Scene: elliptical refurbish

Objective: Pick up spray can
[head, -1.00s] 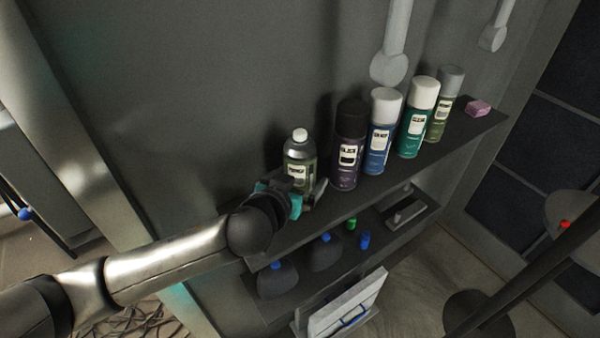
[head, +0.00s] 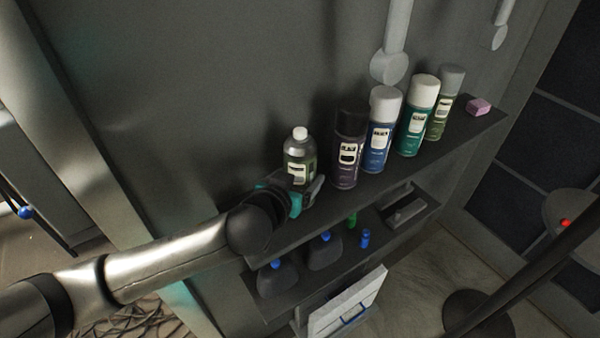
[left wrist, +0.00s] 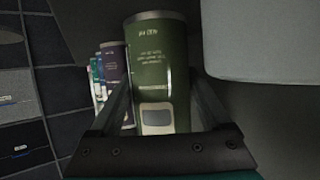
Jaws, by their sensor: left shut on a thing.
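A green spray can (head: 299,154) with a grey shoulder and white nozzle stands upright at the left end of the upper shelf (head: 400,160). My left gripper (head: 306,190) is shut on its lower part, coming from the front left. In the left wrist view the green can (left wrist: 158,70) fills the space between the two fingers (left wrist: 163,110). The gripper hides the can's base in the head view, so I cannot tell whether it touches the shelf. My right gripper is not in view.
A black-capped purple can (head: 349,148) stands close to the right, then a blue can (head: 381,130), a teal can (head: 418,117) and a grey-capped green can (head: 445,103). A pink block (head: 478,106) lies farther right. Dark bottles (head: 277,278) stand on the lower shelf.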

